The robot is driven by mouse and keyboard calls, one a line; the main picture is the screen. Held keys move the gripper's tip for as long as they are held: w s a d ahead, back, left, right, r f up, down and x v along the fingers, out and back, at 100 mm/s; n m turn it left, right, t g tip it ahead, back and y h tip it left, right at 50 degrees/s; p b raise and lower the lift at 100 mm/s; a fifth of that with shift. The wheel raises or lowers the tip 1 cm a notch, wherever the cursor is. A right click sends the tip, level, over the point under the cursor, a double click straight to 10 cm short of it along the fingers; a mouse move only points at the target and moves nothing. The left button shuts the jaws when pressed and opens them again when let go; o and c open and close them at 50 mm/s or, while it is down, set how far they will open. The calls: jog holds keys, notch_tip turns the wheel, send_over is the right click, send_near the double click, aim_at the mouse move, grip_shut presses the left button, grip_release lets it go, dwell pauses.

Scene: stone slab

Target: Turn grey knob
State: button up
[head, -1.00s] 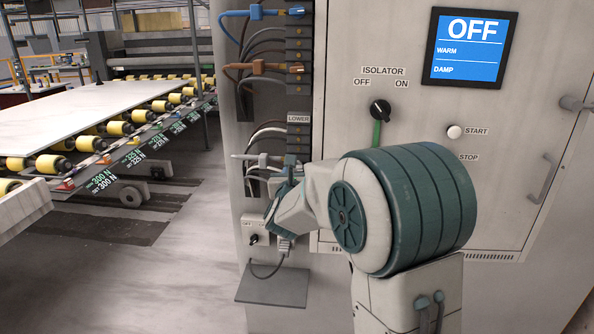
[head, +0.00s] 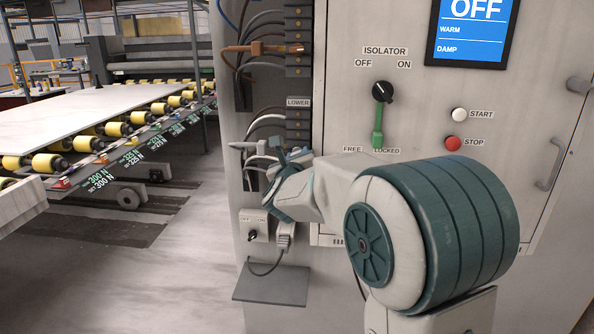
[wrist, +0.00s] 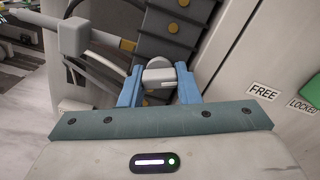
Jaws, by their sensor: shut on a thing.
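The grey knob (wrist: 158,76) shows in the wrist view as a small rounded grey piece in front of the dark terminal strip. My gripper (wrist: 159,88) has its two blue fingers on either side of it, shut on it. In the head view my gripper (head: 290,160) is at the lower part of the terminal strip, beside the cabinet door. There the knob is mostly hidden by my gripper and wrist, so its turn angle cannot be told.
A grey cable connector (wrist: 72,37) is close left of my fingers. The black isolator switch (head: 382,91), green lever (head: 378,128), start button (head: 459,114) and red stop button (head: 453,143) are on the door. A small off/on switch (head: 252,235) and shelf (head: 272,285) are below.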

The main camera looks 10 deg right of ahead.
jog(key=n+b, duration=0.1)
jog(key=n, duration=0.2)
jog(key=shift+f+b, duration=0.1)
jog(key=shift+b, duration=0.2)
jog(key=n+b, duration=0.1)
jog(key=n, duration=0.2)
jog(key=shift+n, duration=0.3)
jog(key=n, duration=0.6)
jog(key=shift+d+r, duration=0.1)
jog(key=shift+r, duration=0.25)
jog(key=n+p, duration=0.1)
jog(key=n, duration=0.2)
jog(key=n+p, duration=0.1)
jog(key=n, duration=0.2)
jog(key=shift+r+n+p, duration=0.2)
jog(key=shift+n+p, duration=0.15)
jog(key=shift+n, duration=0.05)
jog(key=n+p, duration=0.2)
jog(key=n, duration=0.3)
jog(key=shift+n, duration=0.3)
jog(key=o, duration=0.7)
